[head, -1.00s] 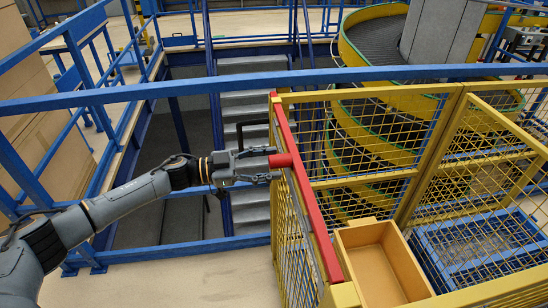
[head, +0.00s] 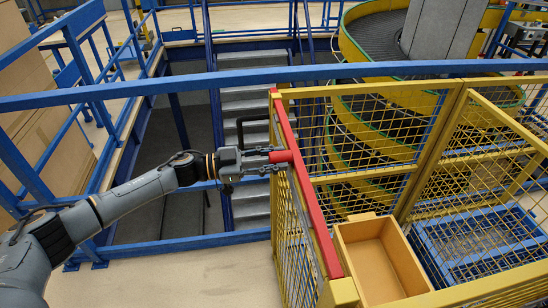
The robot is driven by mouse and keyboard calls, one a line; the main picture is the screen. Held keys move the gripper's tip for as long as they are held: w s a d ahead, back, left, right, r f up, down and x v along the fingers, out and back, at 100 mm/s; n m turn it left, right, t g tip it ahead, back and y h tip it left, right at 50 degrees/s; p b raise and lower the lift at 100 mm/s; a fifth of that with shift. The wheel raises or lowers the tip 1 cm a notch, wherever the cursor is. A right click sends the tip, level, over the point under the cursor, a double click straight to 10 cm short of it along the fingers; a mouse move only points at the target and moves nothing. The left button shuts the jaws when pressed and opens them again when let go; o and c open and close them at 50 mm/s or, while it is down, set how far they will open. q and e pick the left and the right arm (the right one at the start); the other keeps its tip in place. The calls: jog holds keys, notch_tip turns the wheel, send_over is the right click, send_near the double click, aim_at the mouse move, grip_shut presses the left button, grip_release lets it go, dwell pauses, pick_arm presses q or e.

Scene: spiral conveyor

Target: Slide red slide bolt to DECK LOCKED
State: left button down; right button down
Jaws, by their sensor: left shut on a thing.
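The red slide bolt (head: 281,156) shows as a short red knob sticking out to the left of the yellow mesh gate's red top rail (head: 308,200). My left gripper (head: 273,160) reaches in from the left and is shut on the knob. The fingers hide part of the knob, and the rest of the bolt cannot be made out. No DECK LOCKED marking can be read. My right gripper is not in view.
A blue rail (head: 180,88) crosses above and behind my gripper, with grey stairs (head: 250,120) beyond. A black handle (head: 243,125) stands close behind the gripper. Yellow mesh fencing (head: 440,190) encloses a tan bin (head: 348,263) and a blue crate (head: 428,262) at right.

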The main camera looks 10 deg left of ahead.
aim_at(298, 179)
pick_arm(q)
jog(key=s+p, duration=0.1)
jog(key=s, duration=0.1)
jog(key=s+d+p, duration=0.1)
jog(key=s, duration=0.1)
jog(key=s+d+p, duration=0.1)
jog(key=s+p, duration=0.1)
jog(key=shift+s+d+r, duration=0.1)
jog(key=shift+d+r, duration=0.05)
jog(key=shift+d, duration=0.1)
jog(key=shift+s+d, duration=0.15)
jog(key=shift+s, duration=0.1)
jog(key=shift+f, duration=0.3)
jog(key=c, duration=1)
grip_release()
jog(key=shift+r, duration=0.1)
jog(key=shift+o, duration=0.2)
jog(key=shift+s, duration=0.1)
jog(key=shift+a, duration=0.4)
jog(key=v, duration=1.1)
jog(key=shift+s, duration=0.15)
